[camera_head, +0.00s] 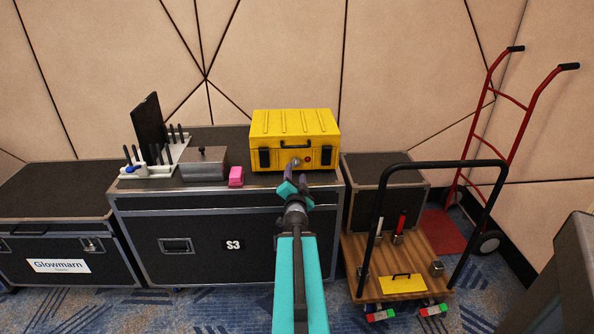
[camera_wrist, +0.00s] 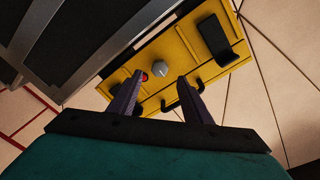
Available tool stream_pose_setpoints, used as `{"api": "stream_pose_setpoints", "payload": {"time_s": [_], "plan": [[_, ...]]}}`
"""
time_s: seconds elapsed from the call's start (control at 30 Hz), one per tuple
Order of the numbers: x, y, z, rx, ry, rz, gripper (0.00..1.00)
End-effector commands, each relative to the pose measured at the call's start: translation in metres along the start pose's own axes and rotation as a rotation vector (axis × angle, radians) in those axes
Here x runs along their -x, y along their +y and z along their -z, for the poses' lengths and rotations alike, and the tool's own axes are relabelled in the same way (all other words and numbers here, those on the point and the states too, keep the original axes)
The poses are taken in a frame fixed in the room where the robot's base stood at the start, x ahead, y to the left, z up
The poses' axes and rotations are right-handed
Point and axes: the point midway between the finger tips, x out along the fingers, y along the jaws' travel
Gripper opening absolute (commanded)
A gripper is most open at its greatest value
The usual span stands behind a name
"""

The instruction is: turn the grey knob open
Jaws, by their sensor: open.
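A yellow case (camera_head: 294,124) stands on the dark flight case at the back, with black latches and a black handle on its front. The grey knob (camera_head: 296,162) is low on that front, beside a red button (camera_head: 307,160). In the wrist view the round grey knob (camera_wrist: 160,68) shows with a ridge across its face, and the red button (camera_wrist: 144,77) is partly behind a finger. My gripper (camera_head: 296,175) is in front of the knob with its purple fingers apart and empty. In the wrist view my gripper (camera_wrist: 160,78) has the knob between and beyond its fingertips; no contact is visible.
The flight case (camera_head: 198,251) also carries a grey metal box (camera_head: 204,163), a pink block (camera_head: 236,176) and a white rack (camera_head: 160,170) with black pegs. A wooden cart (camera_head: 356,262) and a red hand truck (camera_head: 521,105) stand at the right.

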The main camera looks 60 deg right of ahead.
Motion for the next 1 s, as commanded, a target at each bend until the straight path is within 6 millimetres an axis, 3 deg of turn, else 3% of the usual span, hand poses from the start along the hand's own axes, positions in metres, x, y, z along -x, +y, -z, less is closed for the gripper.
{"api": "stream_pose_setpoints", "payload": {"time_s": [0.7, 1.0], "plan": [[-0.049, 0.000, 0.001, 0.000, -0.001, 0.000, 0.45], [-0.056, 0.000, 0.001, 0.000, -0.001, 0.000, 0.45]]}}
